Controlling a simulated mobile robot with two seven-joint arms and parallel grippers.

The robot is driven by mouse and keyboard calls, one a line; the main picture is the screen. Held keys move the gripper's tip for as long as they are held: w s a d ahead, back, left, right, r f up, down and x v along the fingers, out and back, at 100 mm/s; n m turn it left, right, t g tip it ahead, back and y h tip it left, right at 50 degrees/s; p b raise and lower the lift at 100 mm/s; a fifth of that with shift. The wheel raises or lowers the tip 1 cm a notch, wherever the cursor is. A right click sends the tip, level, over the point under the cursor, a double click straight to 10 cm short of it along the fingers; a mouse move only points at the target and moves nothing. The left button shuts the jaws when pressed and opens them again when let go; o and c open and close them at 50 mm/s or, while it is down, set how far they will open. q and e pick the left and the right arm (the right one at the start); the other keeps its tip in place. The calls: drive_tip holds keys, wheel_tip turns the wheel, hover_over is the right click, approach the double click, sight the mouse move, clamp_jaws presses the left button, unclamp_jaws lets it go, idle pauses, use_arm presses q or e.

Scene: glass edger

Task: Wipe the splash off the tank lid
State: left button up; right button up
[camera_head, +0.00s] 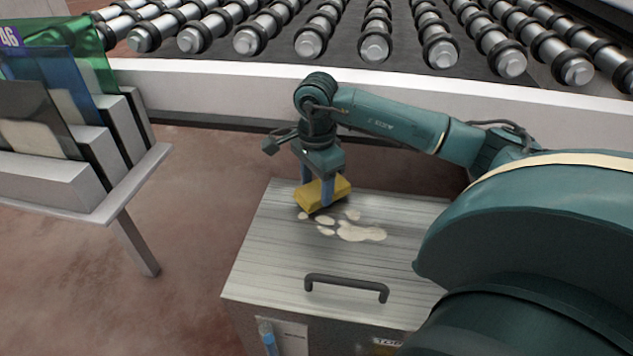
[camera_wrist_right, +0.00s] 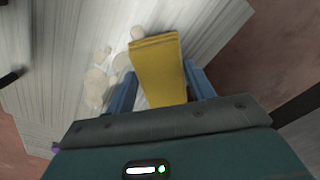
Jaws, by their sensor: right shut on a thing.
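The tank lid (camera_head: 270,245) is a grey, streaked metal top with a dark handle (camera_head: 346,286) near its front edge. A pale splash (camera_head: 361,232) of several cream patches lies on its far middle part; it also shows in the right wrist view (camera_wrist_right: 96,88). My right gripper (camera_head: 317,192) is shut on a yellow sponge or folded cloth (camera_head: 333,188), which also shows between the blue fingers in the right wrist view (camera_wrist_right: 158,70). The yellow thing is at the far left part of the lid, beside the splash patches. I cannot tell whether it touches the lid. My left gripper is not in view.
A roller conveyor (camera_head: 375,45) with a white side rail runs behind the tank. At left, a rack (camera_head: 130,185) holds coloured glass panes (camera_head: 70,75). Reddish floor is open between rack and tank. My right arm covers the lid's right side.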

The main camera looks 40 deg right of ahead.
drive_tip(key=shift+f+b, duration=0.35)
drive_tip(key=shift+f, duration=0.2)
